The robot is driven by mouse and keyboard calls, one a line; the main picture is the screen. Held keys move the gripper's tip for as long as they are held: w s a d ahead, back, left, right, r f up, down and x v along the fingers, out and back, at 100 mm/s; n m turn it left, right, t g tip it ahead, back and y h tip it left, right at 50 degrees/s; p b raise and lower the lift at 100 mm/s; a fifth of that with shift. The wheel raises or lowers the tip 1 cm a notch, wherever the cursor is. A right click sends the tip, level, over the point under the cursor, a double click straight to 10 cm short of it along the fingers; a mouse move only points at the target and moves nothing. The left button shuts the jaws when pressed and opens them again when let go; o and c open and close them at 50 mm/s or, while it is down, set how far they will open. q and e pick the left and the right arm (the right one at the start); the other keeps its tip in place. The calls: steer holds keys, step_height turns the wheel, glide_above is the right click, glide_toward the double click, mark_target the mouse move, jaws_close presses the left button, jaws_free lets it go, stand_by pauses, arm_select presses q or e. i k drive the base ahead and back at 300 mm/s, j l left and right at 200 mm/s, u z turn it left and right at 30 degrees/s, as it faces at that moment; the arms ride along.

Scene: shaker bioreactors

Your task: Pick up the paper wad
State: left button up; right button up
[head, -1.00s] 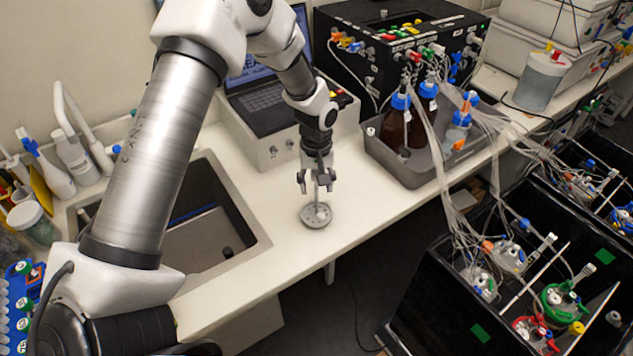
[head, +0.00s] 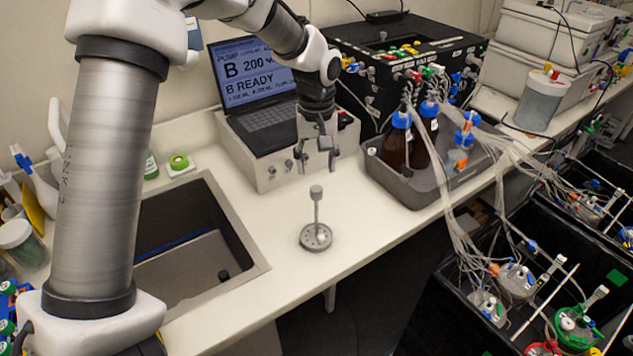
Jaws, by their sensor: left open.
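I cannot make out a paper wad with certainty. My left gripper (head: 318,158) is open and empty, pointing down above the counter in front of the laptop housing. Below it, apart from it, a small grey stand (head: 316,237) stands upright on the counter. It has a round base with small holes, a thin post and a knob on top. A small pale spot shows on its base, too small to identify. My right gripper is not in view.
A sink (head: 185,235) lies left of the stand. The laptop (head: 262,98) on its white housing is behind. A grey tray (head: 405,185) with brown bottles (head: 397,140) and tubing stands to the right. Bare counter surrounds the stand; its front edge is close.

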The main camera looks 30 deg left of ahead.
mark_target(319, 239)
steer(key=l+u, duration=0.3)
steer(key=l, duration=0.35)
steer(key=l+u, duration=0.3)
steer(key=l, duration=0.4)
